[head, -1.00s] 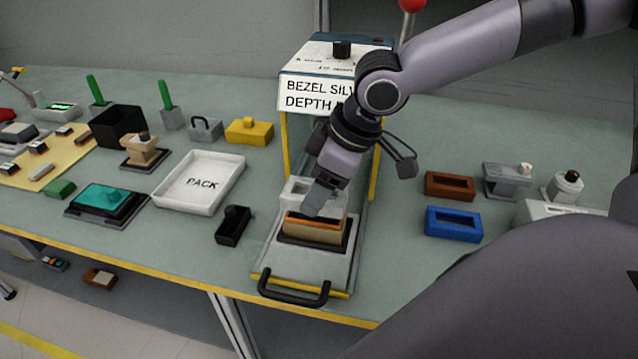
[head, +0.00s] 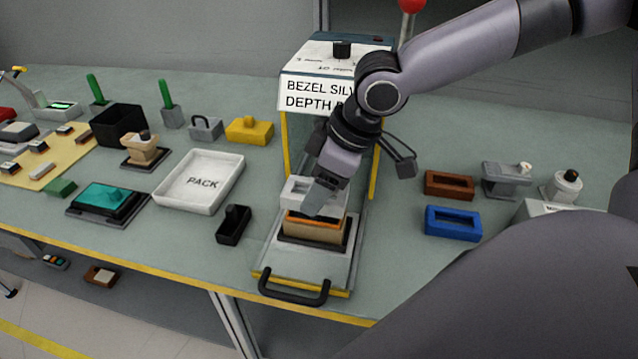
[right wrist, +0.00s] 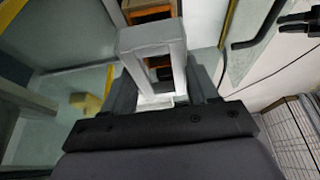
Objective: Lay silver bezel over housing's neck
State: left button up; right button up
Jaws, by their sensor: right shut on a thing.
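The silver bezel (head: 297,190) is a pale rectangular frame with an open middle. My right gripper (head: 322,193) is shut on it, and in the right wrist view the bezel (right wrist: 148,42) stands out between the two fingers. The housing (head: 312,232) is a tan block with an orange band, in a dark holder on the press's sliding plate. In the head view the bezel shows just above and behind the orange band, partly covered by a finger. The housing (right wrist: 150,13) also shows beyond the bezel in the right wrist view. I cannot tell whether they touch. My left gripper is out of view.
The press (head: 340,60), with yellow-edged posts, stands behind my right gripper. A black handle (head: 293,290) is at the plate's front. A white PACK tray (head: 203,208) and black block (head: 233,225) are left; blue (head: 453,223) and brown (head: 449,184) frames are right.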

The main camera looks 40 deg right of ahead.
jog(key=shift+p, duration=0.4)
dwell(0.5)
jog(key=shift+f+b, duration=0.95)
jog(key=shift+f, duration=0.3)
jog(key=o, duration=1.1)
jog(key=p+v, duration=0.1)
jog(key=v, duration=0.6)
jog(key=shift+r, duration=0.1)
